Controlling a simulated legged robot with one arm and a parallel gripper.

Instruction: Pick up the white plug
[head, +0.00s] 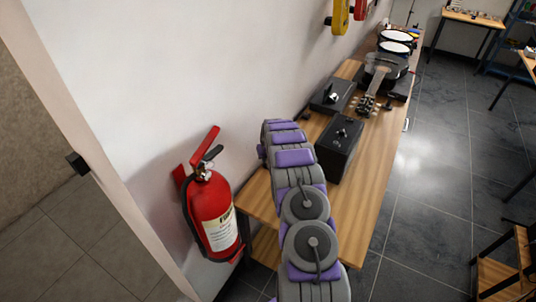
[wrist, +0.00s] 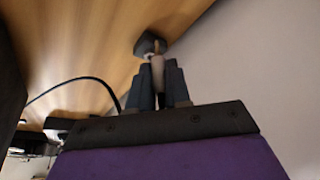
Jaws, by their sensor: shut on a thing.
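In the wrist view, my gripper (wrist: 158,82) is shut on a small whitish piece, the white plug (wrist: 157,70). The plug sits between the two dark fingers, its tip just past them. A small dark object (wrist: 150,44) lies right beyond the tip, by the edge of the wooden surface; I cannot tell whether they touch. In the head view my own grey and purple arm reaches over the table toward the wall, and the gripper and plug are hidden behind it.
The wooden table (head: 362,214) runs along the white wall. A black box (head: 338,148), another dark device (head: 332,95), a guitar (head: 378,75) and drums (head: 394,47) stand on it. A red fire extinguisher (head: 213,212) hangs left of my arm. A black cable (wrist: 75,82) curves left of the fingers.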

